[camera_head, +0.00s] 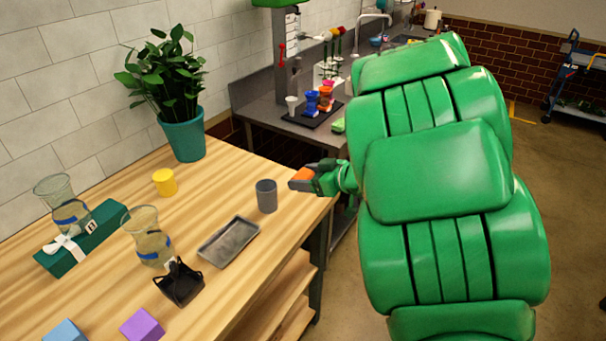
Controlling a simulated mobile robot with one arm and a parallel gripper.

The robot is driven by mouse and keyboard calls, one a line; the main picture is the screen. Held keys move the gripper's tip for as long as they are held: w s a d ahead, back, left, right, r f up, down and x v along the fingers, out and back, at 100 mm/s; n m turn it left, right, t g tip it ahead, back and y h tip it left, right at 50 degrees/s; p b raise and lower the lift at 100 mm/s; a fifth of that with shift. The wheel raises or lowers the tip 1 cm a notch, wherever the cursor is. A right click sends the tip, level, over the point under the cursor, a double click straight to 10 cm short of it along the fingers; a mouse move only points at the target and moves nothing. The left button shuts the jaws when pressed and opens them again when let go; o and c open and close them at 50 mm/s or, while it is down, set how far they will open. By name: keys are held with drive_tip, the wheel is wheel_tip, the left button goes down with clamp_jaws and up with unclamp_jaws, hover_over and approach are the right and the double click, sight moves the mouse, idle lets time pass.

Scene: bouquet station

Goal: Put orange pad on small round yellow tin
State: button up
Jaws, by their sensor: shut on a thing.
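The small round yellow tin (164,183) stands upright on the wooden table, near its back edge and in front of the potted plant. My gripper (302,181) is at the table's right edge, to the right of the grey cup. It is shut on the orange pad (303,174), which shows as a small orange patch at the fingertips. The pad is clear of the tin, well to its right. Part of the pad is hidden by the gripper.
A grey cup (266,196) stands between my gripper and the tin. A grey tray (229,241), glass vases (147,238), a green box (81,240), a black bag (179,283) and a plant pot (183,135) are also on the table. Bare wood lies around the tin.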

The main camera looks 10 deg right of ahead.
drive_tip(key=shift+s+r, duration=0.25)
drive_tip(key=shift+s, duration=0.35)
drive_tip(key=shift+s+r, duration=0.25)
drive_tip(key=shift+s, duration=0.3)
